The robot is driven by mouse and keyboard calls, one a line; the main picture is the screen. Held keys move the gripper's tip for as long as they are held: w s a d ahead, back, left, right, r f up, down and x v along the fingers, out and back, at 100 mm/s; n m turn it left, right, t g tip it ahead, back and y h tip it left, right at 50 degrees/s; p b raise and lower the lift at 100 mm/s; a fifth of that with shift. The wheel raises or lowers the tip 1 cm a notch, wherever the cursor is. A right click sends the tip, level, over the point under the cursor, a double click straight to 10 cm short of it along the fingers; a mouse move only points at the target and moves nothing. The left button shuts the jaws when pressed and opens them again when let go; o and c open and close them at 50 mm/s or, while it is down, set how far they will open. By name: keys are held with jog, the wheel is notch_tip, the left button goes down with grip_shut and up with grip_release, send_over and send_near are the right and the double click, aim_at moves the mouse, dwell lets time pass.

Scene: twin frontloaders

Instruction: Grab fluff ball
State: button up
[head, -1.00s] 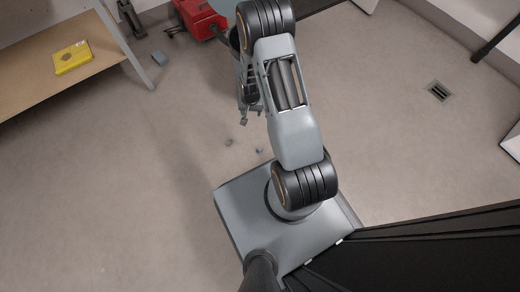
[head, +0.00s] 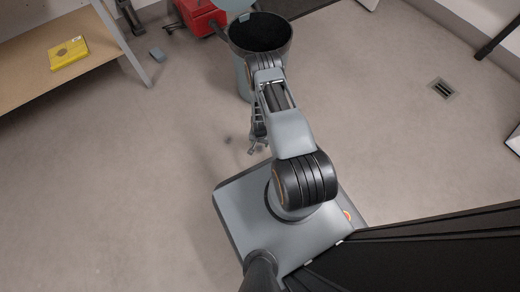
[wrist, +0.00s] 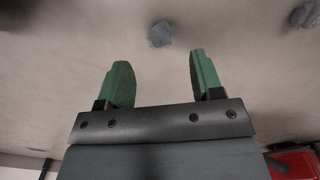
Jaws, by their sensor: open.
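A small blue-grey fluff ball (wrist: 160,34) lies on the floor in the wrist view, just beyond the fingertips and roughly in line with the gap between them. A second, brownish-grey fluff ball (wrist: 305,14) lies at the top right of that view. One small grey ball (head: 228,140) shows on the floor in the head view, left of my gripper (head: 258,147); the other is hard to make out by the fingers there. My gripper's green fingers (wrist: 158,72) are apart, with nothing between them.
A dark-rimmed bin (head: 240,62) stands behind my arm, with a red box (head: 202,18) further back. A wooden bench (head: 30,80) holding a yellow packet (head: 68,53) is at left. The floor at left is clear.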

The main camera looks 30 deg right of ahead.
aim_at(260, 147)
notch_tip(260, 147, down, 4)
jog(key=b, duration=0.2)
jog(key=shift+w+f+b, duration=0.1)
jog(key=shift+f+b, duration=0.1)
jog(key=shift+b, duration=0.15)
jog(key=shift+f, duration=0.85)
jog(key=c, duration=1.1)
